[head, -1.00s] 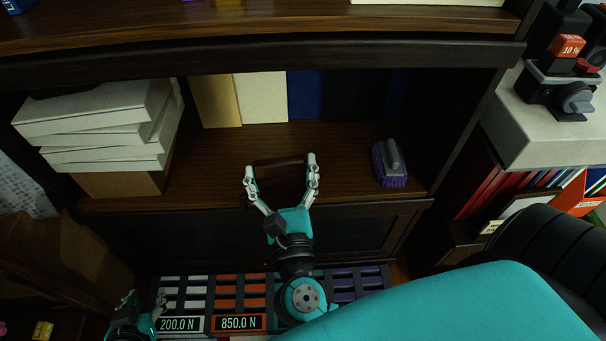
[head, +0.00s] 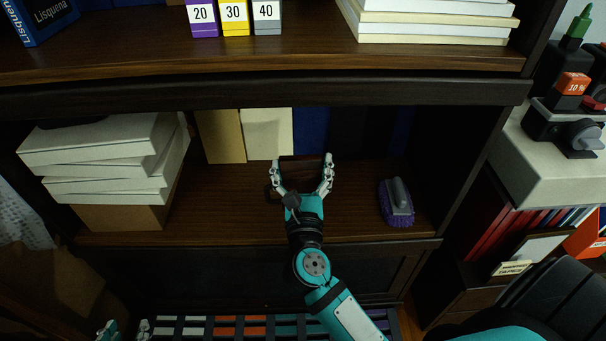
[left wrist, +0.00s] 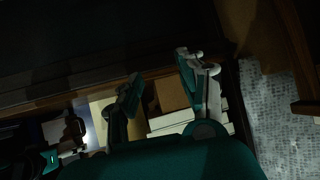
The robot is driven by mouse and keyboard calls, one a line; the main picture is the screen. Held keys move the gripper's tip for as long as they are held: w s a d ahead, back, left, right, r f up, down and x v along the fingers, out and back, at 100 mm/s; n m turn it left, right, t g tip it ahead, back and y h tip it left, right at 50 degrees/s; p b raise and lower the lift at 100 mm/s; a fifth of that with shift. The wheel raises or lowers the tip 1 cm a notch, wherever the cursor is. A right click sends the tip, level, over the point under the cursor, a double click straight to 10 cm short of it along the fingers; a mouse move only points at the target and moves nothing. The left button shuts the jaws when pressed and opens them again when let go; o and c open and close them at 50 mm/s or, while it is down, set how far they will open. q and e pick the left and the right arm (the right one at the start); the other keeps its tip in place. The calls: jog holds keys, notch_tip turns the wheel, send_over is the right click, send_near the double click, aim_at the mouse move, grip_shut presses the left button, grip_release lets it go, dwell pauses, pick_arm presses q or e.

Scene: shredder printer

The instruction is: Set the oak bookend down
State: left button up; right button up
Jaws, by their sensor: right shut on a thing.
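The oak bookend (head: 302,168) is a dark brown piece between the fingers of my right gripper (head: 303,176), which is shut on it. It is inside the lower shelf (head: 335,215), in front of the upright books, near the middle. Its underside is hidden, so I cannot tell if it touches the shelf board. My left gripper (head: 122,331) is at the bottom left edge of the head view, cut off. In the left wrist view my left gripper (left wrist: 160,90) has its fingers apart with nothing between them.
Pale books (head: 267,135) and dark blue ones (head: 311,130) line the back. The upper shelf edge (head: 260,95) overhangs. Board between gripper and brush is clear.

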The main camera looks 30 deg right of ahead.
jog(key=shift+w+d, duration=0.15)
jog(key=shift+w, duration=0.1)
jog(key=shift+w+d+f+b, duration=0.3)
jog(key=shift+w+d+f, duration=0.05)
jog(key=shift+w+f, duration=0.05)
notch_tip(320, 180, down, 3)
jog(key=shift+r+b, duration=0.15)
jog(key=shift+b, duration=0.65)
pick_arm(q)
jog(key=w+d+r+t+h, duration=0.1)
jog(key=w+r+t, duration=0.3)
jog(key=r, duration=0.4)
jog(key=shift+d+r+t+h, duration=0.2)
jog(key=shift+d+t+h, duration=0.1)
jog(key=shift+d+t, duration=0.45)
jog(key=shift+w+r+t, duration=0.15)
jog(key=shift+r+t, duration=0.05)
jog(key=shift+t, duration=0.05)
pick_arm(e)
jog(key=o, duration=1.5)
pick_arm(q)
jog(key=shift+r, duration=0.15)
